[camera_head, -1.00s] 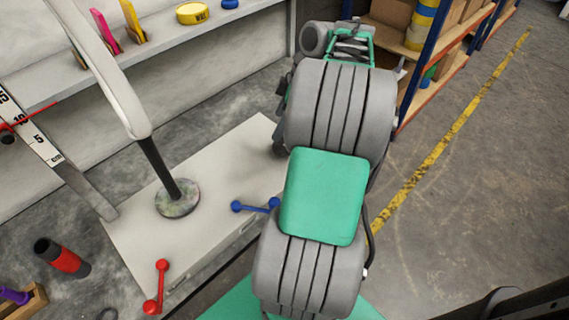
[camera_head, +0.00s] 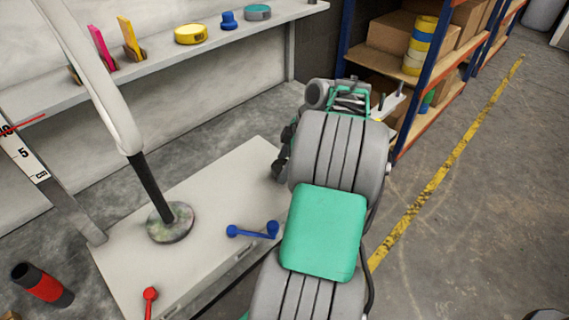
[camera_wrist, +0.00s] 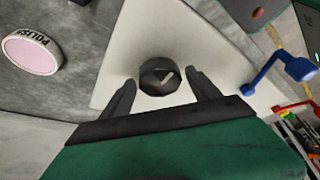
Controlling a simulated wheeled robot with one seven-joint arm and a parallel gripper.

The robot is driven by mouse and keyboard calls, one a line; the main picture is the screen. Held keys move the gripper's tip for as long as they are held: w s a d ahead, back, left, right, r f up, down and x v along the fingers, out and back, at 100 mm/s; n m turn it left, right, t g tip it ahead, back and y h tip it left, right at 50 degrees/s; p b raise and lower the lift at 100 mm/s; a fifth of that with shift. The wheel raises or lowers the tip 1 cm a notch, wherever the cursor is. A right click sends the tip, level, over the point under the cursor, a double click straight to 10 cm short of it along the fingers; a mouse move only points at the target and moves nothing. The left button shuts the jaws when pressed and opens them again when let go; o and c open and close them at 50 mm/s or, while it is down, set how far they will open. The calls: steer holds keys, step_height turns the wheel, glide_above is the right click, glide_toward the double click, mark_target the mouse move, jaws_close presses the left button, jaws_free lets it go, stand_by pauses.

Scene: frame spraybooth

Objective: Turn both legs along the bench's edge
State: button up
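The red leg (camera_head: 149,300) is near the bench's front edge, cut off by the bottom of the head view. Part of it shows at the right of the wrist view (camera_wrist: 297,106). My gripper (camera_wrist: 162,78) has its two dark fingers apart, with a dark round knob seen between them. I cannot tell how far the knob is from the fingers. My arm hides part of the bench's right side.
A black post on a round foot (camera_head: 170,222) stands on the bench. A shelf behind holds a yellow tin (camera_head: 191,34) and other items. A pink polish disc (camera_wrist: 32,51) shows in the wrist view. A box rack (camera_head: 415,50) stands back right.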

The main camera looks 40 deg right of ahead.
steer(key=c, duration=1.2)
steer(key=shift+m, duration=0.3)
steer(key=m+t+h, duration=0.1)
steer(key=m, duration=0.3)
steer(key=shift+s+a, duration=0.1)
steer(key=shift+a, duration=0.05)
steer(key=m+h, duration=0.1)
steer(key=m, duration=0.1)
steer(key=m+h, duration=0.1)
steer(key=m, duration=0.1)
steer(key=shift+a+r+m+t, duration=0.1)
steer(key=shift+a+m+t, duration=0.05)
steer(key=shift+m+t, duration=0.15)
steer(key=m+h+p, duration=0.1)
steer(key=m+h, duration=0.1)
steer(key=m, duration=0.2)
steer(key=shift+a+m, duration=0.1)
steer(key=shift+m, duration=0.2)
steer(key=shift+m+g+h+p, duration=0.6)
steer(key=shift+m+p, duration=0.1)
steer(key=shift+m, duration=1.3)
